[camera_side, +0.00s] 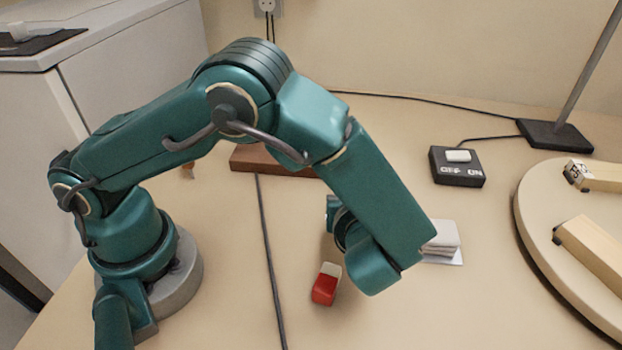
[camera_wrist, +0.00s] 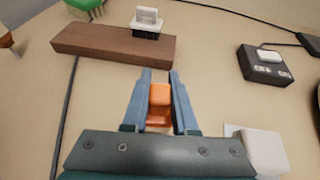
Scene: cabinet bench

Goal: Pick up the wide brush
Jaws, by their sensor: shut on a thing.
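In the wrist view the two blue fingers of my gripper (camera_wrist: 160,78) are closed on the sides of a small orange thing (camera_wrist: 160,95). Only its blocky upper part and a little of its lower part show, and I cannot tell for certain that it is the wide brush. In the side view my arm hides the fingers and this thing. A green thing (camera_wrist: 86,4), cut off by the top edge of the wrist view, lies beyond the brown block; I cannot tell what it is.
A brown block (camera_wrist: 115,43) lies ahead, with a white and black item (camera_wrist: 147,22) at it. A red and white block (camera_side: 324,287) lies beside my wrist. White stacked pieces (camera_side: 442,240), a switch box (camera_side: 457,167) and a round board (camera_side: 540,215) stand to the right. A cable (camera_side: 268,250) runs left.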

